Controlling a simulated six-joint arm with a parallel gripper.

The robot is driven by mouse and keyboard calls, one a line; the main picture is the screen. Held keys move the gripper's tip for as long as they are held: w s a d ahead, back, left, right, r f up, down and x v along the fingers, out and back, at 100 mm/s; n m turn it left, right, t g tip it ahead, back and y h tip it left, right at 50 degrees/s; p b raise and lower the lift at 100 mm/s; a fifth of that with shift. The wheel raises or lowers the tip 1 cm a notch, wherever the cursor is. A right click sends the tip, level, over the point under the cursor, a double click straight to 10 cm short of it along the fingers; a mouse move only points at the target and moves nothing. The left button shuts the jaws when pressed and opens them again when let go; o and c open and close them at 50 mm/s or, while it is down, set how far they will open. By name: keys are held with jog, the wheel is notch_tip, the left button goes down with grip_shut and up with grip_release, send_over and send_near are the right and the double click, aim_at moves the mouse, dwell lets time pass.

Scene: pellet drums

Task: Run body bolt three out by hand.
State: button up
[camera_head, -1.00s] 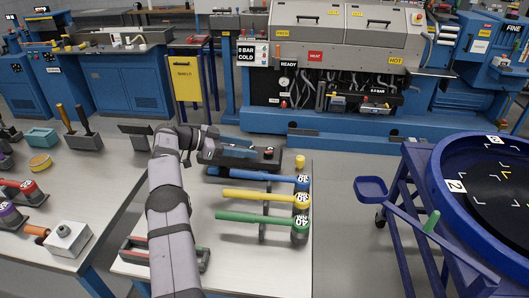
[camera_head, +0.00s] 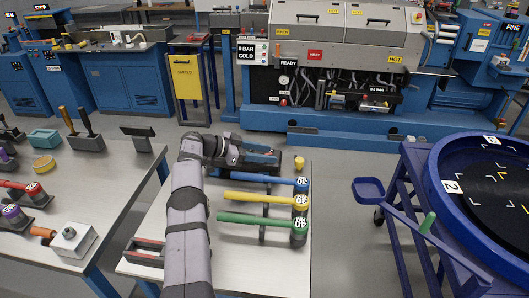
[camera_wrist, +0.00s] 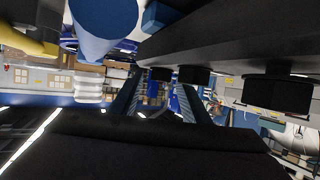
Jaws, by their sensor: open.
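No bolt marked three can be made out in either view; any body bolts on the blue machine (camera_head: 340,125) are too small to tell. My gripper (camera_wrist: 158,79) shows in the wrist view with its two ridged fingers apart and nothing between them. In the head view my wrist is over the back left of the near bench, and the gripper itself is mostly hidden or hard to tell there.
A blue drum (camera_head: 437,200) on a stand is at right. Floor between bench and machine is clear.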

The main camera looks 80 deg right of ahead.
jog(key=c, duration=1.1)
jog(key=shift+o, duration=0.2)
jog(key=n+h+b, duration=0.1)
jog(key=b, duration=0.2)
jog(key=shift+d+r+t+b, duration=0.1)
jog(key=shift+t+b, duration=0.3)
jog(key=shift+b, duration=0.55)
jog(key=n+h+b, duration=0.1)
jog(key=b, duration=0.2)
jog(key=shift+t+b, duration=0.3)
jog(key=n+t+h+b, duration=0.1)
jog(key=b, duration=0.4)
jog(key=shift+s+a+b, duration=0.1)
jog(key=shift+a+b, duration=0.1)
jog(key=shift+b, duration=0.2)
jog(key=n+h+b, duration=0.1)
jog(key=b, duration=0.3)
jog(key=shift+a+n+t, duration=0.15)
jog(key=shift+n+t, duration=0.15)
jog(key=shift+t, duration=0.1)
